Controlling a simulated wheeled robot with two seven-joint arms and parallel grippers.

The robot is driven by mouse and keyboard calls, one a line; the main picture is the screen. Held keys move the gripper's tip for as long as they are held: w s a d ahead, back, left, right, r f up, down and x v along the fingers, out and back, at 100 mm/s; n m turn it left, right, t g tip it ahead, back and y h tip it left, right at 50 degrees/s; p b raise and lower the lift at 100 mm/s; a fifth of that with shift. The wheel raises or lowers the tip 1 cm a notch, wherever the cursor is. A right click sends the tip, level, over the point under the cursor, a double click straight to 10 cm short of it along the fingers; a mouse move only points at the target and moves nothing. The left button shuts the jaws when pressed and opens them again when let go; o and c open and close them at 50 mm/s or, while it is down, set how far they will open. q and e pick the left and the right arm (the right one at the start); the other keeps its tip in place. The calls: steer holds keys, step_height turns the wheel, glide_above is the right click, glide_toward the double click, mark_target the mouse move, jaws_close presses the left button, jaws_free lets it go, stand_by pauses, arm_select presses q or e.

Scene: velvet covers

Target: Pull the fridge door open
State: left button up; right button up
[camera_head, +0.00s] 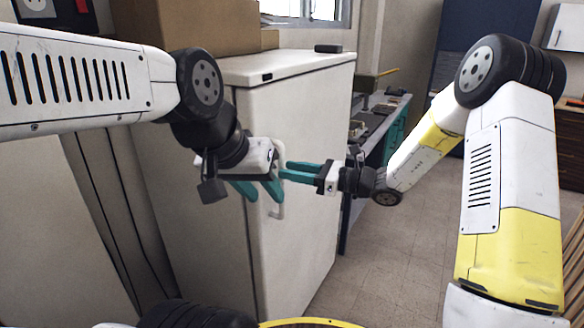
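The white fridge (310,110) stands in the middle, and its door looks shut. Its pale vertical handle (278,211) is on the door's left side, partly hidden by my grippers. My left gripper (263,198) is in front of the handle, with its teal fingers apart and pointing down. One of these fingers overlaps the handle in the picture; I cannot tell if they touch. My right gripper (284,170) comes in from the right, its teal fingers pointing left with tips beside the handle. I cannot tell whether they close on it.
A teal-sided workbench (393,132) with items stands to the right behind the fridge. Tiled floor (385,270) is clear in front and to the right.

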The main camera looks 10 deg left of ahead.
steer(key=shift+w+a, duration=0.15)
steer(key=shift+a, duration=0.7)
steer(key=shift+w+a, duration=0.1)
steer(key=shift+a, duration=0.7)
steer(key=shift+c, duration=0.5)
jaws_close()
